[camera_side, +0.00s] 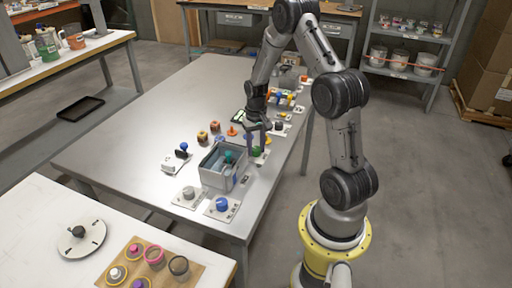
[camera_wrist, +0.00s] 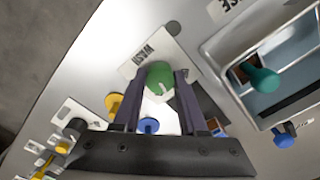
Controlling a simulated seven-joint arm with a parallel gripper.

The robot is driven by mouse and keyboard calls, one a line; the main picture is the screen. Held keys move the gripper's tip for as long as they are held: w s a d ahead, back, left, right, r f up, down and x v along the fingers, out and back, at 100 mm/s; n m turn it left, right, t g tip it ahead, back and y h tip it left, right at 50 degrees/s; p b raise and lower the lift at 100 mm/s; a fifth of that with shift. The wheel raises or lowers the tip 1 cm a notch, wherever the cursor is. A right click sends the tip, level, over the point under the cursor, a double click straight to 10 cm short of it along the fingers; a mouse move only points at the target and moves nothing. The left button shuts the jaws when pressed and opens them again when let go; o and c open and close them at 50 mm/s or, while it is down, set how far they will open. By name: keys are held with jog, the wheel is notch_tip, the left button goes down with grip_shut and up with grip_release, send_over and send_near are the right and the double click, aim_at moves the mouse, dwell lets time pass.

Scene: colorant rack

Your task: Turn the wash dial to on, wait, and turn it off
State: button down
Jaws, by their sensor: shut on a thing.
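The wash dial is a green round knob (camera_wrist: 159,75) on a light plate with a label reading WASH (camera_wrist: 143,50) in the wrist view. A small white mark shows on the knob. In the side view the green dial (camera_side: 257,152) is near the table's right edge, partly hidden by my gripper (camera_side: 257,146). My gripper in the wrist view (camera_wrist: 160,82) has one dark finger on each side of the dial, shut on it. I cannot read on or off marks, so the dial's setting cannot be told.
A grey bin (camera_side: 214,178) with a teal-knobbed thing inside stands close to the left of the dial. A blue knob (camera_side: 222,204) and a grey knob (camera_side: 188,192) are on plates in front. Several coloured items stand behind. The table's left half (camera_side: 140,125) is clear.

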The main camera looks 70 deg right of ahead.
aim_at(256, 148)
jog(key=m, duration=0.5)
jog(key=shift+r+m, duration=0.1)
jog(key=shift+m, duration=0.6)
jog(key=shift+c, duration=2.2)
grip_release()
notch_tip(256, 148, up, 14)
